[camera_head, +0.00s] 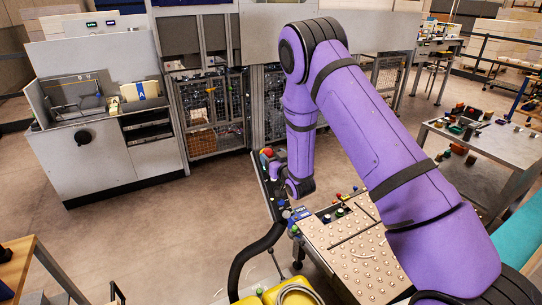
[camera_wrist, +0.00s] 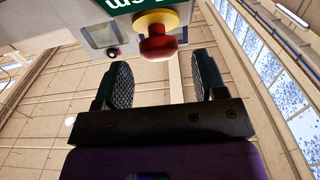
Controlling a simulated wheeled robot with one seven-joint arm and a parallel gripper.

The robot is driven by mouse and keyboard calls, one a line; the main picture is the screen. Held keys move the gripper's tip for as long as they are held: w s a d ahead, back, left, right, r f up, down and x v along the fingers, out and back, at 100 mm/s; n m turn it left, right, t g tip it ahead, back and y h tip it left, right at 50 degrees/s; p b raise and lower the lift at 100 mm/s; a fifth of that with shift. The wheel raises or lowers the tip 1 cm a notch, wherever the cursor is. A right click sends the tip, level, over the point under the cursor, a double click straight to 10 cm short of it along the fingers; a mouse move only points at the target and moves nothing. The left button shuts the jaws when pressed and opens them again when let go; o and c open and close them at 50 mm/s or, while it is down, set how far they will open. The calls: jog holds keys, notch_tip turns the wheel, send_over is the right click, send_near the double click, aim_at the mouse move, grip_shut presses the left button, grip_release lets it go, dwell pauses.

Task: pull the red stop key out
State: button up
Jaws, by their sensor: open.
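The red stop key (camera_wrist: 157,42) is a round red knob on a yellow collar. In the wrist view it hangs from the underside of a pale box with a green lettered sign (camera_wrist: 124,4), at the top centre. My gripper (camera_wrist: 164,80) is open, with its two dark ridged pads apart and nothing between them. The key lies beyond the pads, between their lines and nearer the middle than either pad; no contact shows. In the head view, a small red and orange spot (camera_head: 267,152) shows by the end of my purple arm, too small to identify surely. My fingers cannot be made out there.
A small grey screen (camera_wrist: 103,35) and a little red button (camera_wrist: 113,52) sit left of the key. In the head view, a studded ball-top table (camera_head: 350,255) stands below my arm. A grey machine (camera_head: 100,150) stands at left; open floor (camera_head: 150,230) lies before it.

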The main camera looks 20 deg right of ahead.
jog(key=s+d, duration=0.1)
jog(key=s, duration=0.8)
jog(key=shift+d, duration=0.4)
jog(key=shift+r, duration=0.1)
jog(key=s+d+r+m+g+h, duration=0.1)
jog(key=s+d+r+g+h, duration=0.2)
jog(key=r, duration=0.8)
jog(key=s+d+r+m+g, duration=0.1)
jog(key=s+r+g, duration=0.25)
jog(key=r, duration=0.85)
jog(key=s+r+g, duration=0.2)
jog(key=s+r, duration=0.1)
jog(key=s, duration=0.7)
jog(key=s+r+g, duration=0.2)
jog(key=s+r, duration=0.1)
jog(key=s, duration=0.7)
jog(key=s+r+g, duration=0.2)
jog(key=s+r, duration=0.1)
jog(key=s, duration=0.8)
jog(key=shift+d+r, duration=0.15)
